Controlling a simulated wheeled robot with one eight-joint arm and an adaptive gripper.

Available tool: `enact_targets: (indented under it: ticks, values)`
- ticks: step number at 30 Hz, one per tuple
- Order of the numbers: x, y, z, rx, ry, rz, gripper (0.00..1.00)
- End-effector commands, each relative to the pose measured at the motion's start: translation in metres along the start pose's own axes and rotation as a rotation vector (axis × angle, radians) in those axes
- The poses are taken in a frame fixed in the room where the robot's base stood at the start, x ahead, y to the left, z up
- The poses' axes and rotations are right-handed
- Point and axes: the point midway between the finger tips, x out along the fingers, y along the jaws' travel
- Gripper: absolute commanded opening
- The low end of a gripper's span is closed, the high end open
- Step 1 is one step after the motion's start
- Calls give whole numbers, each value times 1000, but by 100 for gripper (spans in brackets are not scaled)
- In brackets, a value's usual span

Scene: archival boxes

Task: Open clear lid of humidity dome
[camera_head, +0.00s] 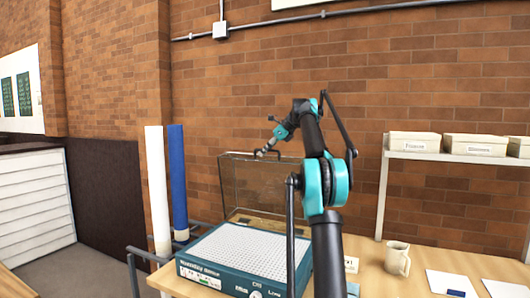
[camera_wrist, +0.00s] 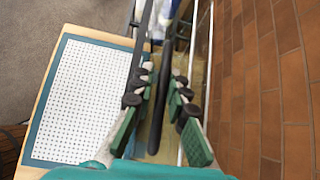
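The humidity dome's teal base (camera_head: 215,270), with a white perforated top, sits on the wooden table. Its clear, dark-framed lid (camera_head: 250,185) stands raised, nearly upright, at the back of the base. The lid's dark handle (camera_head: 277,152) is at its top edge. My gripper (camera_head: 264,152) is at that handle. In the wrist view the gripper (camera_wrist: 162,78) has its fingers apart, with the dark handle bar (camera_wrist: 156,115) running between them. Gaps show beside the bar, and I see no firm grip. The perforated top (camera_wrist: 80,100) lies to the left there.
A brick wall (camera_head: 300,80) stands close behind the lid. A white roll (camera_head: 157,190) and a blue roll (camera_head: 177,180) stand upright at left. A mug (camera_head: 397,258) and papers (camera_head: 450,284) lie at right, below a shelf (camera_head: 440,158) of boxes.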

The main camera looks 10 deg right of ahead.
Motion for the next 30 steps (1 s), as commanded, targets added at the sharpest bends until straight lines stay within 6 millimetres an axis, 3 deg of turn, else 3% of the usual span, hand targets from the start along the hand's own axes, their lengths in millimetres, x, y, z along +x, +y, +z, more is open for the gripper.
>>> enact_targets:
  ticks: [3, 14, 24, 30]
  values:
    - [0, 0, 0, 0, 0, 1, 31]
    - [-6, 0, 0, 1, -1, -1, 31]
    - [-56, -1, 0, 1, -1, -1, 31]
    - [-72, 0, 0, 1, -1, 0, 31]
